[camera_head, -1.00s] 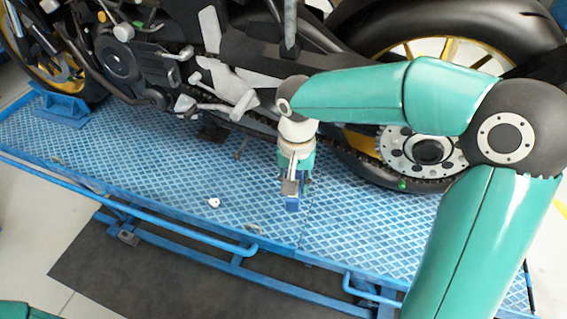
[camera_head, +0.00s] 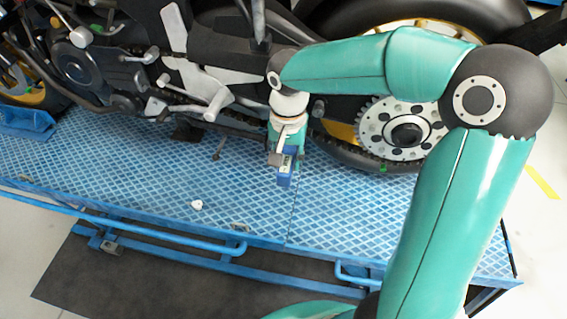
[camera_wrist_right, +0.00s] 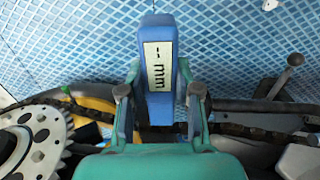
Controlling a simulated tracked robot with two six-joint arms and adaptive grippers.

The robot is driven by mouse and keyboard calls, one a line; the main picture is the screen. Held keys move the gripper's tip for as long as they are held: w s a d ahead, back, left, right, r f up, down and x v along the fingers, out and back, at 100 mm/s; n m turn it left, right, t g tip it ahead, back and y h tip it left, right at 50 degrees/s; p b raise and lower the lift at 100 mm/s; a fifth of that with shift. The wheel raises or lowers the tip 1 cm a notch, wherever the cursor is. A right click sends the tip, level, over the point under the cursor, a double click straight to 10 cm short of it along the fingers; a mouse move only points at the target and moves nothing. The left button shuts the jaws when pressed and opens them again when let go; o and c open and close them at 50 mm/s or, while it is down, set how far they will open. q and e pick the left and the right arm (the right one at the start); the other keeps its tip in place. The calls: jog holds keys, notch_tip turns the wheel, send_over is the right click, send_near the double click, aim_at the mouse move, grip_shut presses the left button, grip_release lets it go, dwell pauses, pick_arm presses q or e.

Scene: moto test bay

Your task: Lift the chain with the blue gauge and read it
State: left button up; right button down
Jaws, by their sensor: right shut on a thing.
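The blue gauge (camera_wrist_right: 156,70) stands between the two fingers of my right gripper (camera_wrist_right: 160,95) in the right wrist view, and the fingers are shut on it. Its white display shows a dash and "mm", with no digits that I can make out. In the head view the gauge (camera_head: 285,178) hangs below my right gripper (camera_head: 287,158), above the blue platform. The chain (camera_wrist_right: 265,133) runs across the right wrist view, behind the gripper and gauge. I cannot tell whether the gauge touches the chain. My left gripper is not in view.
The motorcycle's rear sprocket (camera_head: 405,132) and rear wheel are right of the gripper. The blue lift platform (camera_head: 120,165) lies below, with a small white object (camera_head: 197,205) on it. A blue rail (camera_head: 170,238) runs along its front edge.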

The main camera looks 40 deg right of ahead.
aim_at(285, 169)
jog(key=shift+w+d+p, duration=0.35)
jog(key=shift+w+d, duration=0.45)
jog(key=shift+d, duration=0.15)
jog(key=shift+w+d+p, duration=0.35)
jog(key=shift+w+d, duration=0.4)
jog(key=shift+d, duration=0.2)
jog(key=shift+r+p, duration=1.75)
jog(key=shift+r, duration=0.65)
jog(key=shift+f, duration=0.15)
jog(key=shift+f+b, duration=2)
jog(key=shift+f, duration=0.3)
jog(key=shift+s+a+b, duration=1.1)
jog(key=shift+s+a, duration=0.65)
jog(key=shift+a, duration=0.3)
jog(key=shift+s+a+b, duration=0.35)
jog(key=shift+s+a, duration=0.5)
jog(key=shift+a, duration=0.15)
